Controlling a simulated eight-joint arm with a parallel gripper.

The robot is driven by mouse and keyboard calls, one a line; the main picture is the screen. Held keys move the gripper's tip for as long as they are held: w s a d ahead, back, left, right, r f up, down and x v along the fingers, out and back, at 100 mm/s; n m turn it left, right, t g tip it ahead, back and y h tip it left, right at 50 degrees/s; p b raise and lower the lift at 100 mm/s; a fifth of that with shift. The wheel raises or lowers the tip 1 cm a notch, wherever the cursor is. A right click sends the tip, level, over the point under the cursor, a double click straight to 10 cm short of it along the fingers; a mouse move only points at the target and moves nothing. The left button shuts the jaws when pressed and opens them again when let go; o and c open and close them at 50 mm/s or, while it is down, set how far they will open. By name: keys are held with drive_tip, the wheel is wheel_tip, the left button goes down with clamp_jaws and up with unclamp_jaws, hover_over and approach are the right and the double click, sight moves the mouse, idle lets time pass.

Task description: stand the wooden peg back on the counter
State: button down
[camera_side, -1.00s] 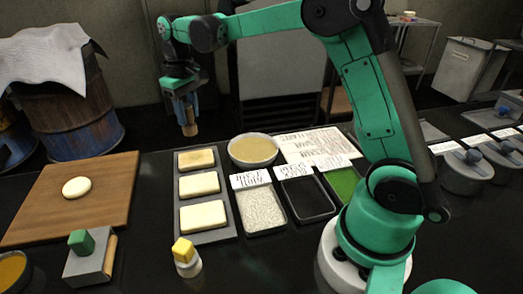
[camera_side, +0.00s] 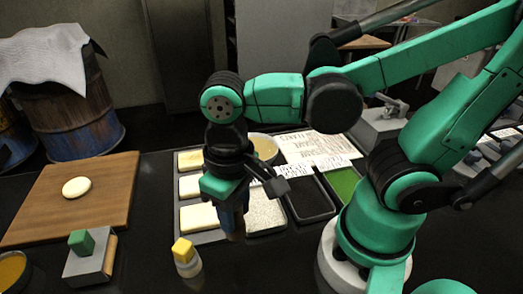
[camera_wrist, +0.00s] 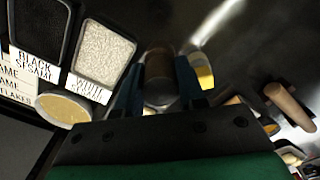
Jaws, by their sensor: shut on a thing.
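The wooden peg (camera_wrist: 158,68) is a short brown cylinder between the two fingers of my gripper (camera_wrist: 160,88) in the wrist view. My gripper is shut on it. In the side view my gripper (camera_side: 233,217) points down over the black counter (camera_side: 215,273), at the front edge of the trays. There the peg is mostly hidden by the fingers. I cannot tell whether its lower end touches the counter.
A small container with a yellow top (camera_side: 183,252) stands close left of my gripper. The white sesame tray (camera_side: 266,214) and the dough tray (camera_side: 211,237) lie behind it. A green-handled metal tool (camera_side: 90,255) and a wooden board (camera_side: 110,205) are further left.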

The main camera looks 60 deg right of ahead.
sight(241, 236)
drive_tip(key=shift+s+f, duration=0.4)
drive_tip(key=shift+f, duration=2.7)
drive_tip(key=shift+f, duration=0.65)
drive_tip(key=shift+c, duration=2.2)
unclamp_jaws()
